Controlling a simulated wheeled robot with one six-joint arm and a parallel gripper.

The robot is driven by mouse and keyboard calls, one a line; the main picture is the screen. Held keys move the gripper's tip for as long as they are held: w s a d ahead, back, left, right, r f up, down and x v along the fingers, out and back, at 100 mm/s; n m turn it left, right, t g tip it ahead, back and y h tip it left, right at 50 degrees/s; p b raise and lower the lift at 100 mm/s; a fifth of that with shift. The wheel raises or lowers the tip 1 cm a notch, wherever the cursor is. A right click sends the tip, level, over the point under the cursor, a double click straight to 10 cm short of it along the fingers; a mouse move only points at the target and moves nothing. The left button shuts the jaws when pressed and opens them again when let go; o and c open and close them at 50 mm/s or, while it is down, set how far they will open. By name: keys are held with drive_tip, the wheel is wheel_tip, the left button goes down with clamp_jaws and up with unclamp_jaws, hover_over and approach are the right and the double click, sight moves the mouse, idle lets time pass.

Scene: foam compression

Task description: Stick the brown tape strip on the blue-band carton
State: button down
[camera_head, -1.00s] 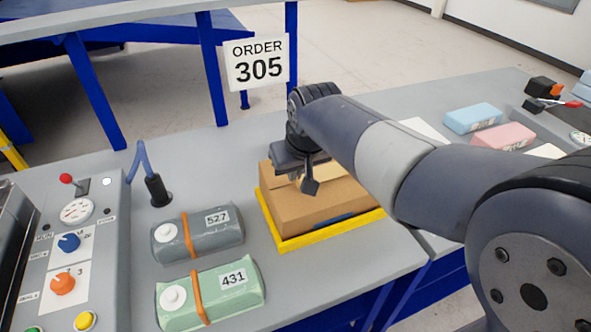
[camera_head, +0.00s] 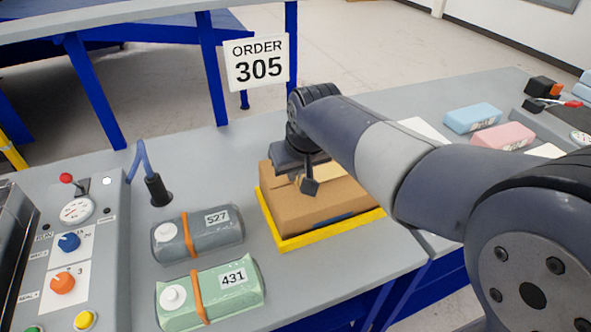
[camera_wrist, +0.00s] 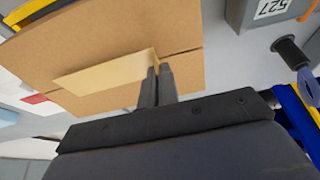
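The carton (camera_head: 300,213) is a brown box with a blue band (camera_head: 333,221) low on its front side. Its top (camera_wrist: 110,45) fills much of the wrist view, with a seam across it. The tape strip (camera_wrist: 105,72) is pale brown and lies over that seam, at or just above the top; I cannot tell if it is stuck along its length. My gripper (camera_wrist: 158,70) points down over the carton, its two fingers nearly together at one end of the strip. They appear shut on that end. In the head view my gripper (camera_head: 310,188) hides part of the carton top.
The carton stands in a yellow frame (camera_head: 285,243) on the grey table. A grey pouch 527 (camera_head: 208,236) and a green pouch 431 (camera_head: 215,292) lie to its left, beyond them a control panel (camera_head: 85,250). Blue and pink blocks (camera_head: 490,128) lie at the right.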

drive_tip(key=c, duration=2.1)
unclamp_jaws()
drive_tip(key=shift+f, duration=0.2)
drive_tip(key=shift+c, duration=0.2)
drive_tip(key=o, duration=0.5)
drive_tip(key=shift+o, duration=0.2)
drive_tip(key=shift+r, duration=0.15)
drive_tip(key=shift+r+p, duration=2.95)
drive_tip(key=shift+r, duration=0.55)
drive_tip(key=shift+f, duration=0.15)
wheel_tip(320, 180, down, 6)
drive_tip(key=b, duration=0.5)
drive_tip(key=shift+f+b, duration=0.25)
drive_tip(key=shift+b, duration=0.1)
drive_tip(key=shift+r, duration=0.1)
